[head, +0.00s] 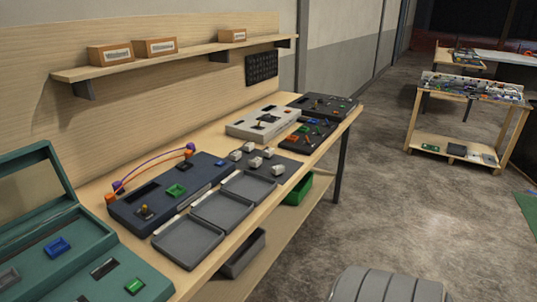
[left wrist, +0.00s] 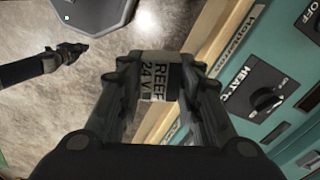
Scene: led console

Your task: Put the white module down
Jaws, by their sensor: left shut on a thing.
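In the left wrist view, my left gripper (left wrist: 157,72) is shut on a small pale module (left wrist: 156,90) with dark print reading "REEF 24 V". The module is held between the two fingertips, and the fingers hide its sides. Another dark arm with a gripper (left wrist: 72,52), seemingly my right one, shows at the upper left of that view; its jaws are too small to read. Neither gripper shows in the head view. There, several small white modules (head: 254,162) sit on a dark pad (head: 285,172) on the bench.
A teal console (left wrist: 275,60) with black knobs stands right of the left gripper. In the head view a teal case (head: 60,240), a dark blue console (head: 130,213) and grey trays (head: 190,241) line the bench. A green bin (head: 297,190) is below its edge.

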